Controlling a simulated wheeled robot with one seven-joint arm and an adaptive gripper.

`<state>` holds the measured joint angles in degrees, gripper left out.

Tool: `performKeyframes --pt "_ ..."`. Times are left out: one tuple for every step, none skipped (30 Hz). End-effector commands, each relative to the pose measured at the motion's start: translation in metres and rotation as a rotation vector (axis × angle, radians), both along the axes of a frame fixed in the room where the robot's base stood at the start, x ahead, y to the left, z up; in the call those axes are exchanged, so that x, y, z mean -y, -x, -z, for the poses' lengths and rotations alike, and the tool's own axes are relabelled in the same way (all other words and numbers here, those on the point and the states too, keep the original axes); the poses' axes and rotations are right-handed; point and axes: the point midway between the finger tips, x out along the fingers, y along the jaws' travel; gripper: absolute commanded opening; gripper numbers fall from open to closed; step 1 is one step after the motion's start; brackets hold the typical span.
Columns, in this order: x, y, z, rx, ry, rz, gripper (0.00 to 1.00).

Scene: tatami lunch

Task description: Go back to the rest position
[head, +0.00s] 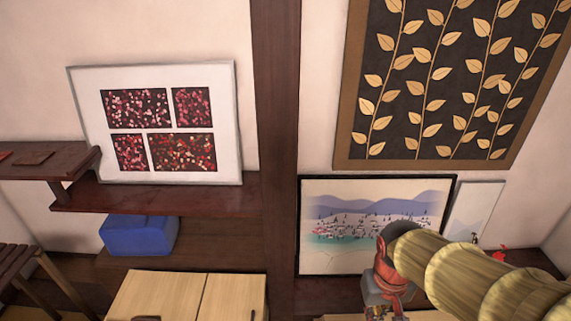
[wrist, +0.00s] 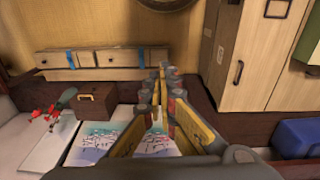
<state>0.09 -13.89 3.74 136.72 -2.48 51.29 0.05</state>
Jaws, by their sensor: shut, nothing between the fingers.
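My gripper (wrist: 166,72) reaches forward in the wrist view, its grey and yellow fingers drawn together at the tips with nothing between them. In the head view, my arm comes in from the lower right, and my gripper (head: 378,314) shows only in part at the bottom edge. It appears in front of the framed landscape picture (head: 375,225). I cannot tell the distance between them.
A light wood cabinet (head: 185,295) stands at lower centre-left, near a blue box (head: 139,236). A dark pillar (head: 277,130) stands in the middle. A white-framed picture (head: 155,75) rests on a dark shelf (head: 160,197). The wrist view shows a small brown box (wrist: 98,103).

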Motion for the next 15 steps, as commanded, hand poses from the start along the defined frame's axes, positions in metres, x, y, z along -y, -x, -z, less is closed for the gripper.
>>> performKeyframes --pt "-0.002 0.007 -0.013 0.042 -0.008 0.006 0.00" --pt "-0.004 0.011 -0.020 0.064 -0.014 0.009 0.00" --pt "-0.006 0.016 -0.028 0.094 -0.021 0.014 0.00" --pt "-0.007 0.020 -0.035 0.118 -0.026 0.016 0.00" --pt "-0.008 0.023 -0.041 0.142 -0.030 0.018 0.00" --pt "-0.009 0.027 -0.049 0.175 -0.034 0.020 0.00" --pt "-0.009 0.030 -0.056 0.199 -0.037 0.021 0.00" --pt "-0.010 0.033 -0.062 0.225 -0.037 0.021 0.00" --pt "-0.010 0.036 -0.071 0.259 -0.038 0.020 0.00" --pt "-0.010 0.038 -0.077 0.284 -0.039 0.019 0.00" --pt "-0.010 0.040 -0.084 0.308 -0.038 0.019 0.00" --pt "-0.010 0.042 -0.092 0.339 -0.039 0.018 0.00" --pt "-0.010 0.043 -0.098 0.361 -0.039 0.017 0.00" --pt "-0.010 0.044 -0.104 0.380 -0.039 0.017 0.00" --pt "-0.010 0.045 -0.111 0.403 -0.040 0.017 0.00"
